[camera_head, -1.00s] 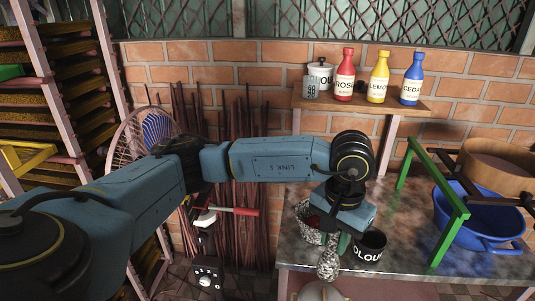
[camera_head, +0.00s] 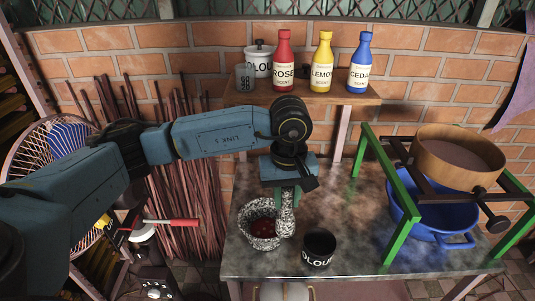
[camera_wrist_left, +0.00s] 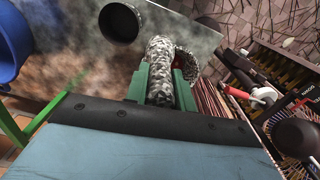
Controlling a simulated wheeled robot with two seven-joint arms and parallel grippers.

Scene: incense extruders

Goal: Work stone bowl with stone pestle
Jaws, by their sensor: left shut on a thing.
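My left gripper (camera_head: 288,193) is shut on the speckled grey stone pestle (camera_head: 286,219), which hangs upright below it. The green fingers (camera_wrist_left: 160,86) and the pestle (camera_wrist_left: 159,55) also show in the left wrist view. The speckled stone bowl (camera_head: 259,237) stands on the grey table, with dark red stuff inside. The pestle is at the bowl's right side in the head view and overlaps its rim. I cannot tell whether they touch. In the wrist view the pestle partly hides the bowl (camera_wrist_left: 186,64). My right gripper is not in view.
A black pot (camera_head: 319,250) stands close to the right of the bowl. Farther right are a green frame (camera_head: 401,222), a blue basin (camera_head: 432,216) and a wooden sieve (camera_head: 457,160). A shelf (camera_head: 345,94) with bottles is behind. The table's front right is clear.

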